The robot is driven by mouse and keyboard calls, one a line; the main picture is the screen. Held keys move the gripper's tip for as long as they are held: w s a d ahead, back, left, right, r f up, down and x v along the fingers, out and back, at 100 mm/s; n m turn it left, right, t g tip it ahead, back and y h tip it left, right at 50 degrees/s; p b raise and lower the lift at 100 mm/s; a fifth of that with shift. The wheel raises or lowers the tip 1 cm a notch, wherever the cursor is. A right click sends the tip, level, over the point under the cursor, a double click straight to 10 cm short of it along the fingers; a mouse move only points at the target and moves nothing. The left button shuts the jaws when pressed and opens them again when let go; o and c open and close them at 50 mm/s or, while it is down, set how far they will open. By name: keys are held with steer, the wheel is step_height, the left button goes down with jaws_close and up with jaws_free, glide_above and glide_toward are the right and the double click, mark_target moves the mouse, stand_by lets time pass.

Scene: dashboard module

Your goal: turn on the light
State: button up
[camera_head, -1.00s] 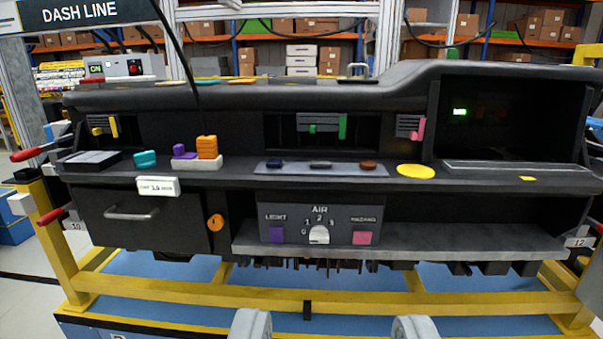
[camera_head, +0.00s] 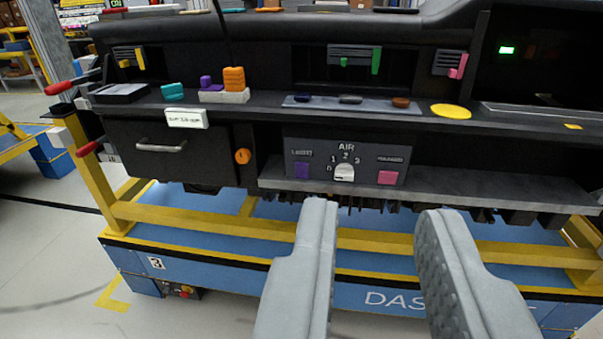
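The dashboard's control panel (camera_head: 320,161) faces me near the middle of the view. On it, a purple button (camera_head: 302,171) sits at the left under a label that reads LIGHT. A white dial (camera_head: 344,172) under the word AIR is in the middle, and a pink button (camera_head: 388,178) under the hazard label is at the right. My gripper (camera_head: 378,207) is open and empty. Its two grey fingers reach up from the bottom, with their tips below the panel in the picture. No contact with the panel shows. The purple button is unhidden.
A grey ledge (camera_head: 480,187) runs beside and below the panel. A drawer with a handle (camera_head: 160,147) is at the left. Orange and purple blocks (camera_head: 234,78) and a yellow disc (camera_head: 451,111) stand on the upper shelf. A yellow frame rail (camera_head: 180,219) crosses below.

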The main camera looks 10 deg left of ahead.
steer(key=shift+w+f, duration=0.1)
steer(key=shift+w, duration=0.1)
steer(key=c, duration=0.4)
steer(key=shift+t+y, duration=0.3)
steer(key=shift+y, duration=0.2)
steer(key=w+f, duration=0.1)
steer(key=w, duration=0.2)
steer(key=w+a+f, duration=0.1)
steer(key=w+f, duration=0.1)
steer(key=w, duration=0.2)
steer(key=w+a+f, duration=0.1)
steer(key=w, duration=0.2)
steer(key=shift+w+a+f, duration=0.1)
steer(key=shift+w+f, duration=0.15)
steer(key=shift+w, duration=0.1)
jaws_close()
steer(key=w+a+f+t, duration=0.1)
steer(key=w+a+f, duration=0.2)
steer(key=w+f, duration=0.5)
steer(key=w+a+f+t+h, duration=0.1)
steer(key=w+a+f, duration=0.3)
steer(key=w+f, duration=0.5)
steer(key=shift+f, duration=4)
steer(key=shift+a, duration=0.1)
